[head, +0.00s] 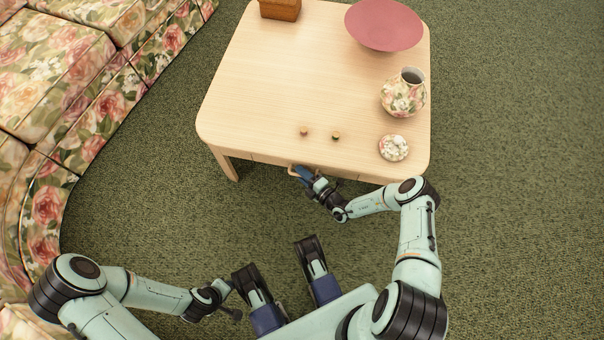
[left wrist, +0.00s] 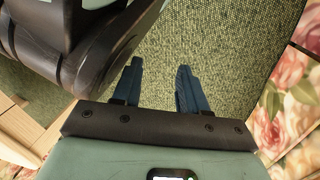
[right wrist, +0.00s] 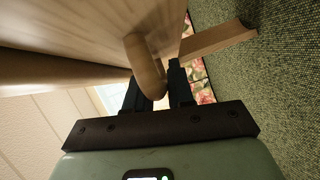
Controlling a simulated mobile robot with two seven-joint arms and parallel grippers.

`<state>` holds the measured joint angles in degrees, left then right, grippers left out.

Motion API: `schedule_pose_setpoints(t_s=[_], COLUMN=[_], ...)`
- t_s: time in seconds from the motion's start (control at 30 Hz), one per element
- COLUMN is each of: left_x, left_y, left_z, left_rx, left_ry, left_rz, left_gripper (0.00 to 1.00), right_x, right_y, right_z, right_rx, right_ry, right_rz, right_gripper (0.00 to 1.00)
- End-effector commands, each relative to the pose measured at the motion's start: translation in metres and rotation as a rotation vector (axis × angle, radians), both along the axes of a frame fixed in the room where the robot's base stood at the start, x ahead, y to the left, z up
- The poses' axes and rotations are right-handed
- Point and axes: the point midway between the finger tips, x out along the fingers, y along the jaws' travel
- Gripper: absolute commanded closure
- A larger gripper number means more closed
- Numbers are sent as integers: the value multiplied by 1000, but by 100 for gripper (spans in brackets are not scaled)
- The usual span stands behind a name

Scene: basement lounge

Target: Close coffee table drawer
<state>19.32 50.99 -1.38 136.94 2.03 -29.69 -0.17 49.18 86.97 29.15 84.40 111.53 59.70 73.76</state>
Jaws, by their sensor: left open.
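The coffee table (head: 300,80) is pale wood and stands ahead of me in the head view. Its drawer front (head: 345,174) is under the near edge of the top, seen steeply from above; how far it is out cannot be told. My right gripper (head: 303,173) is at the drawer's wooden handle (head: 292,169). In the right wrist view the rounded handle (right wrist: 145,65) overlaps one finger and lies at the gap between the fingers (right wrist: 160,88); whether they grip it is unclear. My left gripper (left wrist: 160,85) is open and empty, over carpet, away from the table.
On the table are a pink bowl (head: 384,24), a floral vase (head: 403,95), a small white floral item (head: 393,147), two small knobs (head: 319,133) and a brown box (head: 281,9). A floral sofa (head: 60,80) stands left. Green carpet (head: 520,180) is clear on the right.

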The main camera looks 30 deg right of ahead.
Motion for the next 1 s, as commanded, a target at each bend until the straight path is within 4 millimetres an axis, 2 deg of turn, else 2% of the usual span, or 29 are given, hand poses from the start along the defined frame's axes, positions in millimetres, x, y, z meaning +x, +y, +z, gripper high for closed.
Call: schedule_pose_setpoints(t_s=[0.17,0.4,0.6,0.8,1.0], left_x=[11,38,52,51,50], left_y=[-2,-5,-8,-10,-10], left_z=[11,36,49,52,52], left_rx=[3,7,8,5,4], left_ry=[-39,-128,-177,-175,-174], left_rz=[-2,-7,-10,-13,-15], left_gripper=[57,57,57,57,57], right_x=[-19,-72,-108,-125,-127], right_y=[-11,-26,-37,-41,-41], right_z=[5,11,14,15,15], right_rx=[-1,-1,-2,-2,-1], right_ry=[-2,1,1,1,0], right_rz=[-8,-6,-4,-2,0], right_gripper=[75,75,75,75,75])
